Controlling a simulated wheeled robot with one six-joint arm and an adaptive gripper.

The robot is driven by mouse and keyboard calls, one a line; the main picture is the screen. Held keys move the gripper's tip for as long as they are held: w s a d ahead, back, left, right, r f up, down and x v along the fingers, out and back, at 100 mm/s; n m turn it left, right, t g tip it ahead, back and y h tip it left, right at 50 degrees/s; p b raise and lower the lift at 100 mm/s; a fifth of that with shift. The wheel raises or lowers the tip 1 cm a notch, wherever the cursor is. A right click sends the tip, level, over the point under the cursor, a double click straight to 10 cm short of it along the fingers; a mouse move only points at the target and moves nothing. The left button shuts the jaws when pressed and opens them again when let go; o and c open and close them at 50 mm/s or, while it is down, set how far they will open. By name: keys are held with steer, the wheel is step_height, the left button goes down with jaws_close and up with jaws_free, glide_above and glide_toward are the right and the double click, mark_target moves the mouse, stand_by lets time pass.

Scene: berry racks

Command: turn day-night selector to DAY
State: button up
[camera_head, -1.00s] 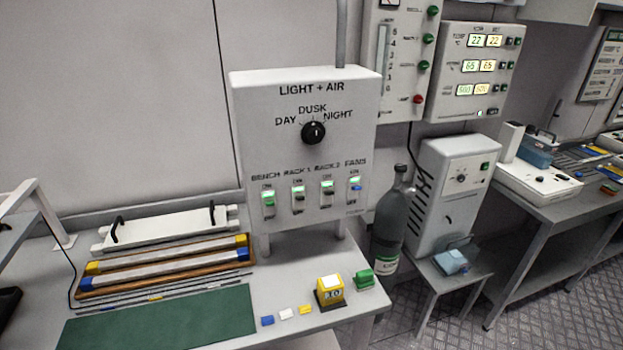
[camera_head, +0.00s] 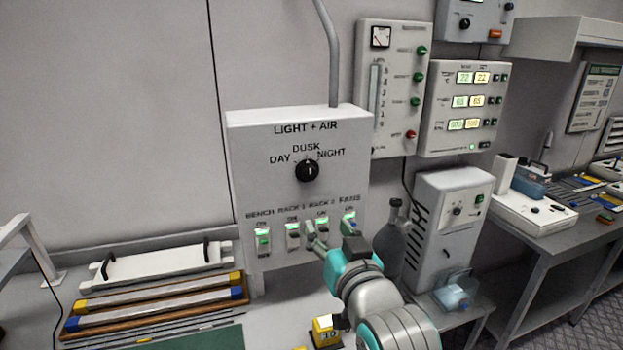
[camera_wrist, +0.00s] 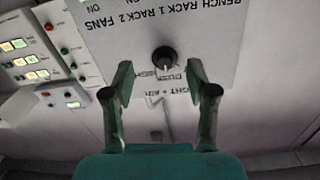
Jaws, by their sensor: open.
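The day-night selector is a round black knob (camera_head: 307,171) on the white LIGHT + AIR box (camera_head: 245,190). DAY is marked at its left, DUSK above and NIGHT at its right. Its pale mark appears roughly upright, towards DUSK. My gripper (camera_head: 314,238) is below the knob in the head view, before the lower switch row, and covers part of it. In the wrist view the panel is upside down. The knob (camera_wrist: 164,60) shows there between the fingertips of my open gripper (camera_wrist: 160,67), apart from both fingers.
Switches (camera_head: 263,240) labelled BENCH, RACK 1, RACK 2 and FANS line the box's lower part. A grey bottle (camera_head: 393,238) stands right of my arm. A white tray lid (camera_head: 160,264) and long bars lie on the bench at left. A yellow block (camera_head: 326,332) sits near the front.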

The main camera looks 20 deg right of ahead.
glide_toward(310, 175)
steer(key=w, duration=0.9)
steer(key=shift+w+d, duration=0.1)
steer(key=shift+d, duration=0.05)
steer(key=shift+c, duration=0.3)
jaws_close()
